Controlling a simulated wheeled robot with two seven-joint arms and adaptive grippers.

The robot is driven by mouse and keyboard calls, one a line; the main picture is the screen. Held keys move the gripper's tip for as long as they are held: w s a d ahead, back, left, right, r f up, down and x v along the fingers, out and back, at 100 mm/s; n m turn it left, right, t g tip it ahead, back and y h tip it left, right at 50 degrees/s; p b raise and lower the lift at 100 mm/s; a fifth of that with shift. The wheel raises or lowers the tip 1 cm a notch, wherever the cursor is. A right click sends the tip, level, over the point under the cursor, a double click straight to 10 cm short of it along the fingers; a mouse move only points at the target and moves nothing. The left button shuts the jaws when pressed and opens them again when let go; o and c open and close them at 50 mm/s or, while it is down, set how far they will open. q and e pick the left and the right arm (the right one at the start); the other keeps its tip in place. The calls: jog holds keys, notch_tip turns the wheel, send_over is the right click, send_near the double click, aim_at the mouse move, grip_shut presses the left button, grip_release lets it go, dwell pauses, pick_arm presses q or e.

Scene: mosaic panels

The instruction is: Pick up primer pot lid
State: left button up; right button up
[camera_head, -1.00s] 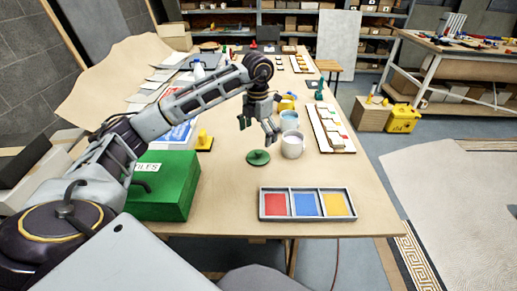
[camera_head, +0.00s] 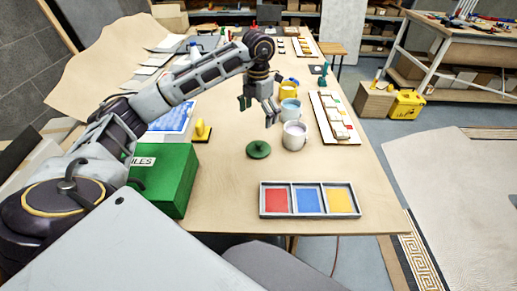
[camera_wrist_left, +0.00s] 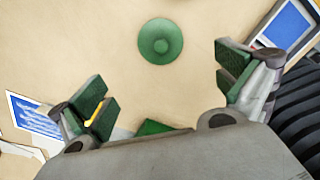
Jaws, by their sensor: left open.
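The green round lid (camera_head: 258,149) with a small knob lies flat on the table, left of an open white pot (camera_head: 294,136). In the left wrist view the lid (camera_wrist_left: 160,41) lies between and beyond the fingers, near the top middle. My left gripper (camera_head: 257,110) is open and empty above the table, apart from the lid and behind it in the head view. Its green-padded fingers are spread wide in the left wrist view (camera_wrist_left: 164,86). My right gripper is not in view.
A tray of red, blue and yellow tiles (camera_head: 310,214) lies at the front. A green box (camera_head: 165,180) stands left of the lid. A blue-filled pot (camera_head: 290,110) and a mosaic panel (camera_head: 322,120) are behind and right. The table around the lid is bare.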

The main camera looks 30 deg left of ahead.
pick_arm(q)
jog(key=f, duration=0.1)
send_over(259, 142)
notch_tip(259, 142, down, 6)
jog(key=shift+s+f, duration=0.15)
jog(key=shift+f, duration=0.7)
jog(key=shift+f+p, duration=0.35)
jog(key=shift+f, duration=0.15)
notch_tip(259, 142, down, 3)
jog(key=shift+r, duration=0.1)
jog(key=shift+f+p, duration=0.3)
jog(key=shift+f, duration=0.35)
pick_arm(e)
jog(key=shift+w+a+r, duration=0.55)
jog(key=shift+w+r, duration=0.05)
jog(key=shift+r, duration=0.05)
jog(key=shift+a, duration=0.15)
